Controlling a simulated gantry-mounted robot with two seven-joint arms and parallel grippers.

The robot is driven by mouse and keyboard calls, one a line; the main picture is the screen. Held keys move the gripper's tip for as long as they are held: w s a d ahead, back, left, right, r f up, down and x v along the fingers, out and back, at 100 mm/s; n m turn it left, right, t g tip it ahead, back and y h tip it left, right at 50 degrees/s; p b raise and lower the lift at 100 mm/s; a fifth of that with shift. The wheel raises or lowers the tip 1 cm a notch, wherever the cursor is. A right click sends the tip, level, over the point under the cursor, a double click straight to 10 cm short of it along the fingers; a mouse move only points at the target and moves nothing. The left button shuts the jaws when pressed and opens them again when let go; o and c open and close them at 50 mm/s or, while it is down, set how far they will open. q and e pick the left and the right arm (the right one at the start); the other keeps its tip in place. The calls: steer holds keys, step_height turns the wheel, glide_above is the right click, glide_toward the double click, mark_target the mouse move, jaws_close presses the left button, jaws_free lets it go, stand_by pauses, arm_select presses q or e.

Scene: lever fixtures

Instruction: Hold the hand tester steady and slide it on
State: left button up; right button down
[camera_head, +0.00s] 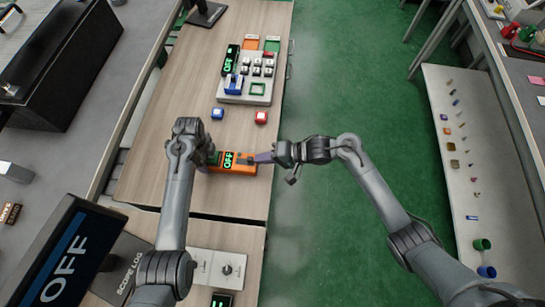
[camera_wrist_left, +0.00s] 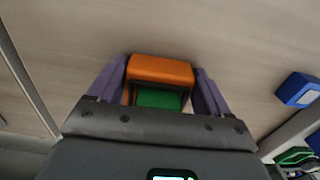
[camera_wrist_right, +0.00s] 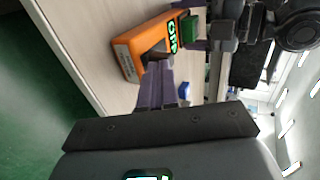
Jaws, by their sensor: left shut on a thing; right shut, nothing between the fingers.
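The hand tester (camera_head: 240,169) is an orange box lying on the wooden table, with a dark display reading OFF in green. My left gripper (camera_head: 211,161) is shut on its left end; the left wrist view shows purple fingers on both sides of the orange body (camera_wrist_left: 160,70) and a green part (camera_wrist_left: 158,99). My right gripper (camera_head: 262,158) is shut with nothing between its fingers. In the right wrist view its fingertips (camera_wrist_right: 155,65) are at the tester's dark slide area on the orange box (camera_wrist_right: 128,60); whether they touch the slider is unclear.
A grey panel (camera_head: 245,97) with keys and a blue lever stands further back on the table (camera_head: 180,90). A blue block (camera_head: 217,113) and a red block (camera_head: 261,117) lie between it and the tester. A monitor (camera_head: 65,260) reading OFF is at lower left.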

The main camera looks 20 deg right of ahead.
mark_target(250, 158)
steer(key=shift+w+a, duration=0.1)
steer(key=shift+a, duration=0.05)
steer(key=a, duration=0.1)
steer(key=w+a, duration=0.1)
steer(key=a, duration=0.2)
steer(key=shift+w, duration=0.35)
arm_select(q)
steer(key=shift+d, duration=0.1)
